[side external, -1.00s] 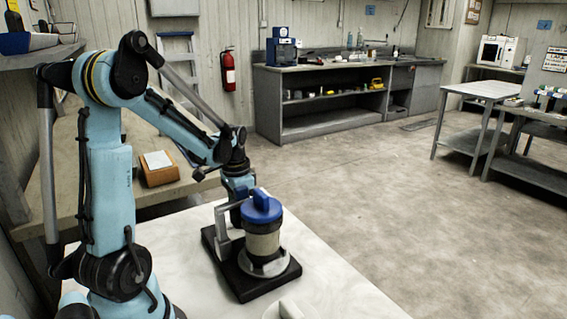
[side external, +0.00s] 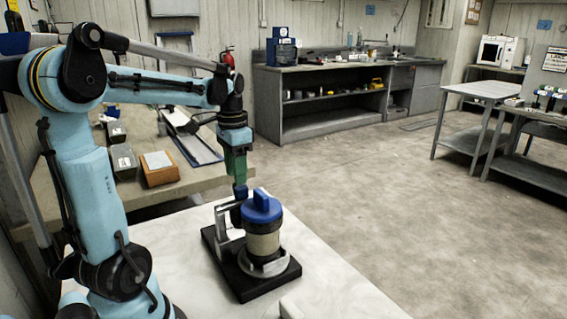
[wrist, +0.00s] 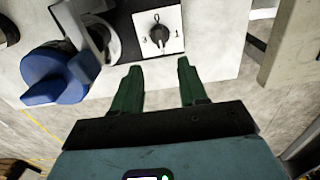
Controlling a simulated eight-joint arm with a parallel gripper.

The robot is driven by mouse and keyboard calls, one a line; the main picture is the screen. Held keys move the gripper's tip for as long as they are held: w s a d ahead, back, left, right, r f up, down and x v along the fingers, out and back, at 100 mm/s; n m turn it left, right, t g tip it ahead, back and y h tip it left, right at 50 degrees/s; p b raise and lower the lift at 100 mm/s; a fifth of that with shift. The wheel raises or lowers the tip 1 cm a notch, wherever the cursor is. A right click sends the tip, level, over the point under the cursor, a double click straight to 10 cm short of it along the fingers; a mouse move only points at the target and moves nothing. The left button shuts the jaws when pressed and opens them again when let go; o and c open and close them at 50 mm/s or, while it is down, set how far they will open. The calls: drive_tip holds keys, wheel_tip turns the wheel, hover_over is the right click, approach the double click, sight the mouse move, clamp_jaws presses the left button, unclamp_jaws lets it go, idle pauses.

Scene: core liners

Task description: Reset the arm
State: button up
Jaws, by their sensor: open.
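My arm is raised, and my gripper (side external: 238,176) hangs pointing down behind the device on the white table. In the wrist view my gripper (wrist: 158,65) has two green fingers spread apart with nothing between them. The device has a black base (side external: 252,280), a pale cylinder and a blue knobbed cap (side external: 262,208). The cap also shows at the left of the wrist view (wrist: 52,78). A dial (wrist: 158,34) on a white panel lies beyond the fingertips in the wrist view. The exact gap between gripper and device is hard to tell.
A white table (side external: 340,302) carries the device. A wooden bench (side external: 190,182) behind it holds a wooden box (side external: 158,170), grey boxes and a long tray (side external: 195,140). A grey workbench (side external: 320,110) stands at the back wall. Open floor lies to the right.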

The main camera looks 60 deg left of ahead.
wheel_tip(320, 180, down, 12)
drive_tip(key=shift+r, duration=0.1)
drive_tip(key=shift+r+n, duration=0.15)
drive_tip(key=shift+n, duration=0.15)
wheel_tip(320, 180, up, 17)
drive_tip(key=n+h, duration=0.4)
drive_tip(key=n, duration=1.3)
drive_tip(key=shift+a, duration=0.3)
idle(0.3)
